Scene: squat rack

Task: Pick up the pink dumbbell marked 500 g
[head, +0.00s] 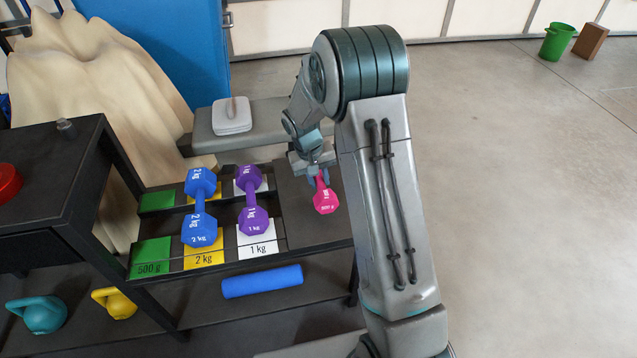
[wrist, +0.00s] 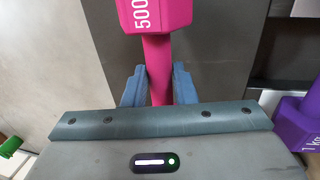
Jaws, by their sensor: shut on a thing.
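The pink dumbbell (head: 325,200) marked 500 g is at the right end of the rack shelf in the head view, and part of it is hidden behind my gripper. In the wrist view, one pink head of the dumbbell (wrist: 155,14) with "500" on it shows at the top, and its handle runs down between my fingers. My gripper (wrist: 158,82) is shut on the handle, one blue-grey finger on each side. In the head view my gripper (head: 318,172) is above the right part of the shelf. I cannot tell whether the dumbbell touches the shelf.
A purple 1 kg dumbbell (head: 250,200) and a blue 2 kg dumbbell (head: 199,208) rest to the left. The green 500 g place (head: 150,258) is empty. A blue roller (head: 262,281) lies on the lower shelf. A bench (head: 258,121) stands behind. Open floor is at right.

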